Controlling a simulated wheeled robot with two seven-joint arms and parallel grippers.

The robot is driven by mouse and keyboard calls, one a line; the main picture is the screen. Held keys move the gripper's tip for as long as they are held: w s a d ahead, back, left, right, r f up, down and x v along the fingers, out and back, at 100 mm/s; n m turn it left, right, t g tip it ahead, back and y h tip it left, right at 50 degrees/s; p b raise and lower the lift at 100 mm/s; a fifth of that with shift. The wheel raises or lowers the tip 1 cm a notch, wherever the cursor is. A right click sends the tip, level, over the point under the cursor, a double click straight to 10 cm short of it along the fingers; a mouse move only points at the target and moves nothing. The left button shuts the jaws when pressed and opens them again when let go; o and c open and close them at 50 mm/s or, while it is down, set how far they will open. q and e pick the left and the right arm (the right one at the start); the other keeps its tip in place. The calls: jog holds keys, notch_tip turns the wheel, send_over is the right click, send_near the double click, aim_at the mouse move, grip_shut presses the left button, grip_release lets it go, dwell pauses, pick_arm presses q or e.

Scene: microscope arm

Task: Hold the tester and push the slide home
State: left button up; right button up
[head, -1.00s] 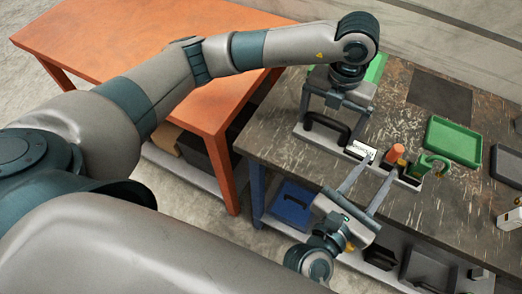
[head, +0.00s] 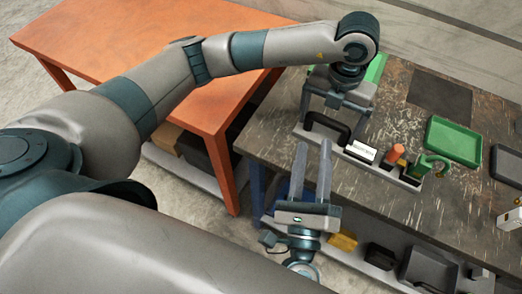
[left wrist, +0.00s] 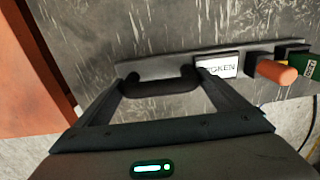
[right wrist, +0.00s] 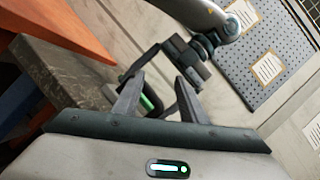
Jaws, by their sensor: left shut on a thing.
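The tester (head: 336,146) is a long grey base at the table's front edge, with a black handle (left wrist: 160,84) at its left end. Along it are a white card (head: 360,152) with dark lettering, an orange knob (head: 397,152) and a green part (head: 431,165). My left gripper (head: 328,120) is shut on the handle, its fingers at the handle's two ends in the left wrist view. My right gripper (head: 313,146) is open and empty, its fingers parallel and apart, in front of the table edge near the tester. I cannot tell which part is the slide.
A green tray (head: 454,140) and a dark mat (head: 440,92) lie on the worn table behind the tester. A grey tray (head: 508,165) is at the right. An orange table (head: 110,45) stands at left. A lower shelf holds bins (head: 428,268).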

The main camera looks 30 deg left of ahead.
jog(key=s+a+f+n+g+y, duration=0.5)
jog(key=a+f+n+g+y, duration=0.2)
jog(key=n, duration=0.8)
jog(key=shift+a+n+g+y, duration=0.3)
jog(key=shift+a+y, duration=0.4)
jog(key=shift+a, duration=0.5)
